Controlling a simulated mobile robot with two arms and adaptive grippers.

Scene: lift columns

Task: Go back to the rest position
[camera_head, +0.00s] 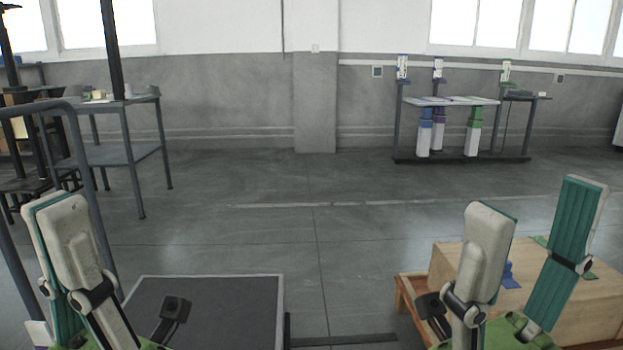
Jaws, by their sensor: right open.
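My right gripper (537,197) stands upright at the lower right, its two white fingers with teal pads spread wide apart. Nothing shows between the fingers. My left gripper (62,205) stands upright at the lower left edge. Its white finger parts and teal pad overlap from this angle, so the gap between the fingers is hidden. I see nothing held in it. The lower parts of both grippers are cut off by the bottom edge.
A brown box (447,262) on a wooden support stands behind my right gripper. A dark grey flat surface with a light rim (225,310) lies between the grippers. A workbench (135,152) stands left. A rack (455,101) with lift columns stands at the back right. The middle floor is clear.

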